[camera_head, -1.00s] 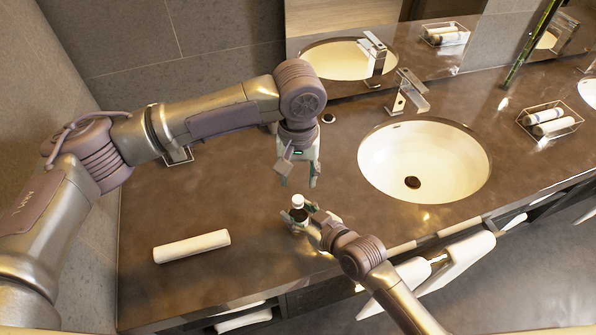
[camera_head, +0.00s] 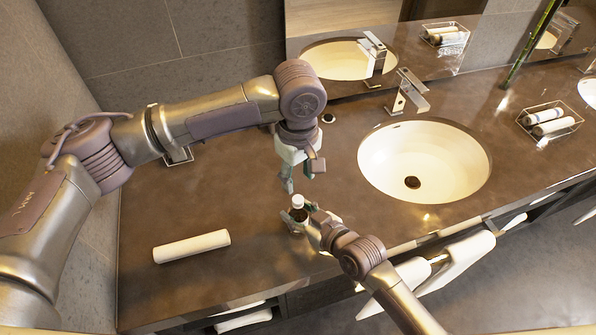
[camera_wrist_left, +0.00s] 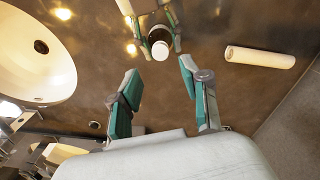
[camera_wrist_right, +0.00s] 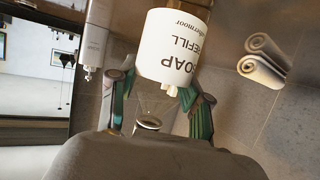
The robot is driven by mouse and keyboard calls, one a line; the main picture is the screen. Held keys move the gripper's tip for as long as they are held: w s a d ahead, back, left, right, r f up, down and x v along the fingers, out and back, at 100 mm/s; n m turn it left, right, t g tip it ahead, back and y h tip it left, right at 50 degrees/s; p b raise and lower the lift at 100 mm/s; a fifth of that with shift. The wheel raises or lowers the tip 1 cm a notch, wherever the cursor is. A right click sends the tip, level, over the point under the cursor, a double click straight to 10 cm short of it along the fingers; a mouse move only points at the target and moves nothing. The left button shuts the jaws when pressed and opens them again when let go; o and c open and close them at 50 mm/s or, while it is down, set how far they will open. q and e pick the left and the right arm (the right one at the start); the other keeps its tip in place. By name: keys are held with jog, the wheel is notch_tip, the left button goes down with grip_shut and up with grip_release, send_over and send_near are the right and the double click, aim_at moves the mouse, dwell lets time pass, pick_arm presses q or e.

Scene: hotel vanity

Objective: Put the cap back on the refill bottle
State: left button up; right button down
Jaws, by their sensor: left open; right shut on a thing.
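The refill bottle (camera_head: 297,215) stands upright near the front of the counter, dark at the shoulder; its white SOAP REFILL label (camera_wrist_right: 180,48) fills the right wrist view. The white cap (camera_head: 297,201) shows on the bottle's top, and from above in the left wrist view (camera_wrist_left: 160,50); I cannot tell whether it is tightened. My right gripper (camera_head: 308,218) is shut on the bottle's body from the right. My left gripper (camera_head: 300,178) is open and empty, pointing down just above the cap. The left wrist view shows the cap beyond and between its fingertips (camera_wrist_left: 160,68).
A white rolled towel (camera_head: 192,246) lies left of the bottle. The sink (camera_head: 425,160) and its faucet (camera_head: 406,92) are to the right. The counter left of the bottle is mostly clear.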

aim_at(298, 199)
pick_arm(q)
notch_tip(298, 199, down, 8)
jog(key=shift+r, duration=0.25)
jog(key=shift+c, duration=0.3)
